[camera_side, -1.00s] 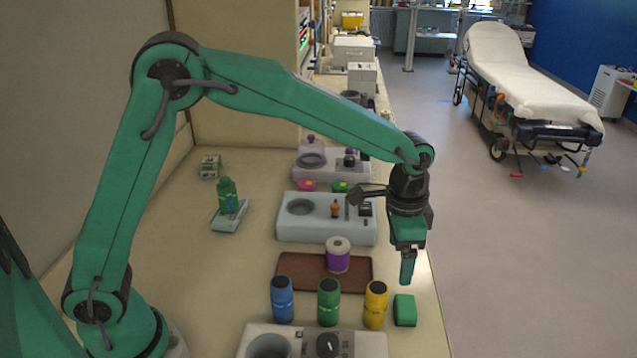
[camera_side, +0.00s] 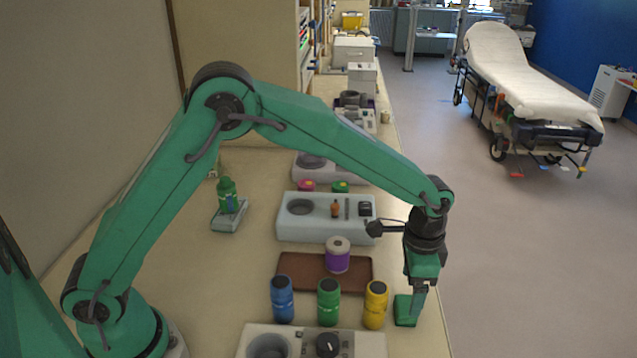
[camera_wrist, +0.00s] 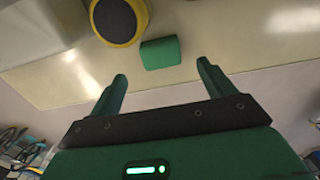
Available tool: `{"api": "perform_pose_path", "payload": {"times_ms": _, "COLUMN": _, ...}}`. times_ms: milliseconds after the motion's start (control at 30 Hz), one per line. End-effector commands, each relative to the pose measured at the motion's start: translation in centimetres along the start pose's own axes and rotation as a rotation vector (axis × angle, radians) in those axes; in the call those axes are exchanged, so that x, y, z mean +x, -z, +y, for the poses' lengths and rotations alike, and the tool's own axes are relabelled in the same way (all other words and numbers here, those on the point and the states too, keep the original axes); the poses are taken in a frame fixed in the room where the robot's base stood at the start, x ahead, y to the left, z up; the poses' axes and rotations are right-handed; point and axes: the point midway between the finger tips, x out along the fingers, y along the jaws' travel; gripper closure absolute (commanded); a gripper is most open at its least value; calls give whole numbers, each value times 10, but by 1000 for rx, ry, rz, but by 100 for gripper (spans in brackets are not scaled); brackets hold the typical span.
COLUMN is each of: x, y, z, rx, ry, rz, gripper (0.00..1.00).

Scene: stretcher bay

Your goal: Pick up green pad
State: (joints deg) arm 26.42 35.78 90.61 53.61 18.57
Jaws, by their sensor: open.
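The green pad (camera_side: 403,311) is a small green block on the bench near its right edge, just right of the yellow bottle. It also shows in the wrist view (camera_wrist: 161,53), ahead of the fingertips and roughly centred between them. My gripper (camera_side: 419,308) is low over the bench, beside the pad's right side in the side view, and covers part of it. In the wrist view my gripper (camera_wrist: 161,70) has its two fingers spread with nothing between them. Whether a finger touches the pad cannot be told.
The yellow bottle (camera_side: 375,306) stands close to the pad's left, with green (camera_side: 328,304) and blue (camera_side: 282,301) bottles beyond. A brown tray (camera_side: 300,272) holds a purple-and-white spool (camera_side: 337,256). A grey device (camera_side: 300,345) lies in front. The bench edge is close on the right.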

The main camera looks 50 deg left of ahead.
Motion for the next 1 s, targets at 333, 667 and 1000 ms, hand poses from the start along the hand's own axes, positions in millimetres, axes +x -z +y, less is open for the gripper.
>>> {"api": "perform_pose_path", "payload": {"times_ms": 333, "x": 17, "y": -2, "z": -1, "rx": -1, "ry": -1, "rz": -2, "gripper": 18}}
{"api": "perform_pose_path", "payload": {"times_ms": 667, "x": 50, "y": -2, "z": -2, "rx": 0, "ry": 0, "rz": -1, "gripper": 18}}
{"api": "perform_pose_path", "payload": {"times_ms": 1000, "x": 51, "y": -2, "z": -2, "rx": 0, "ry": 0, "rz": 0, "gripper": 18}}
